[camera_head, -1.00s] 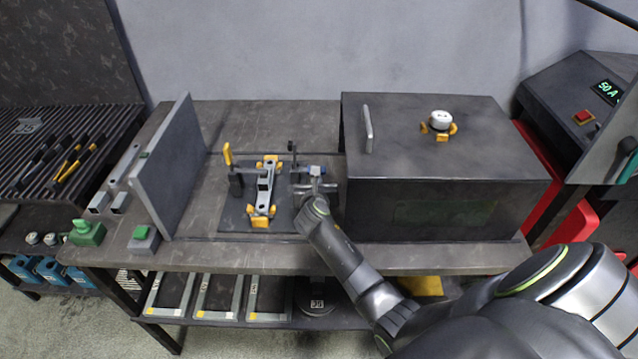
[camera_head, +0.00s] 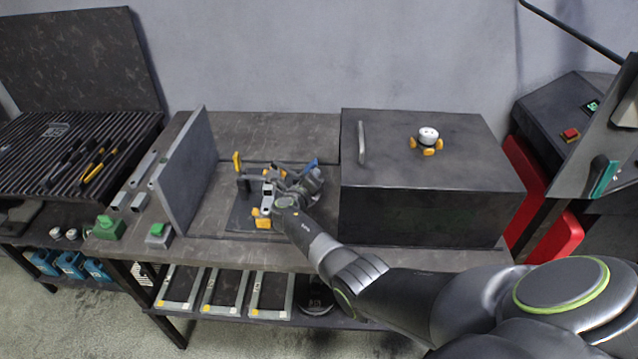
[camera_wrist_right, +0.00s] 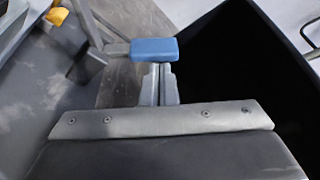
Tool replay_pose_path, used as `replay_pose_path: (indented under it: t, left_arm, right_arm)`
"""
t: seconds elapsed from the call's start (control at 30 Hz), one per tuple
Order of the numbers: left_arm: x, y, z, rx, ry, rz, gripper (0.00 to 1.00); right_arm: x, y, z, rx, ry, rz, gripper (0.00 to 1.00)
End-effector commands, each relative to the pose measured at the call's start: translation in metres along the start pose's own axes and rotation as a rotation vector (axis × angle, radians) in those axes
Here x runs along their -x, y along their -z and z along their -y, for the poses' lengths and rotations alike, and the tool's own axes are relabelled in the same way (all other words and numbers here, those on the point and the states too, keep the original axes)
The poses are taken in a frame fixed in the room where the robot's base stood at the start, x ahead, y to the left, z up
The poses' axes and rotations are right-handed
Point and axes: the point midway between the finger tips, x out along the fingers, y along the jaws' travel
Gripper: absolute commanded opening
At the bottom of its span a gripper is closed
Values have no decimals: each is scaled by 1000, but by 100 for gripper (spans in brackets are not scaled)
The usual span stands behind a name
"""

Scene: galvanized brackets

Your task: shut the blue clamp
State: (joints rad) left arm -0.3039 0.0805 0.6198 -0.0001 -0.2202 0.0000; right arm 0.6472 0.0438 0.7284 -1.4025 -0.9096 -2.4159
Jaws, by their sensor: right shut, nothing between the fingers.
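The blue clamp's handle (camera_head: 310,165) shows at the right side of the fixture plate (camera_head: 241,214), tilted. In the right wrist view the blue handle (camera_wrist_right: 153,50) is at the top centre, with its grey lever running left. My right gripper (camera_head: 306,177) is shut and empty. In that wrist view its fingertips (camera_wrist_right: 159,72) are right at the handle's near edge; I cannot tell whether they touch. My gripper and wrist hide much of the clamp in the head view. A bracket (camera_head: 267,194) lies on the fixture among yellow blocks. My left gripper is not in view.
A yellow-handled clamp (camera_head: 237,162) stands upright at the fixture's left. A grey upright panel (camera_head: 186,172) is farther left. A large dark box (camera_head: 420,205) with a handle stands close on the right. The bench behind the fixture (camera_head: 270,130) is clear.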

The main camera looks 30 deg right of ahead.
Motion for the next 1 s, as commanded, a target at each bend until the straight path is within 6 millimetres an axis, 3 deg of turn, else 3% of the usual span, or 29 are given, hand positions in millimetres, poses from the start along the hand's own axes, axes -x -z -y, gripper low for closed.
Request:
replay_pose_path:
  t: [0.3,0.47,1.0]
  left_arm:
    - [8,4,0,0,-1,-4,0]
    - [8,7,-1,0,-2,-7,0]
    - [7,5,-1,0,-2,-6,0]
  right_arm:
    - [5,-20,3,25,8,0,0]
    - [8,-27,1,155,53,1,0]
    - [13,-40,-3,147,51,0,0]
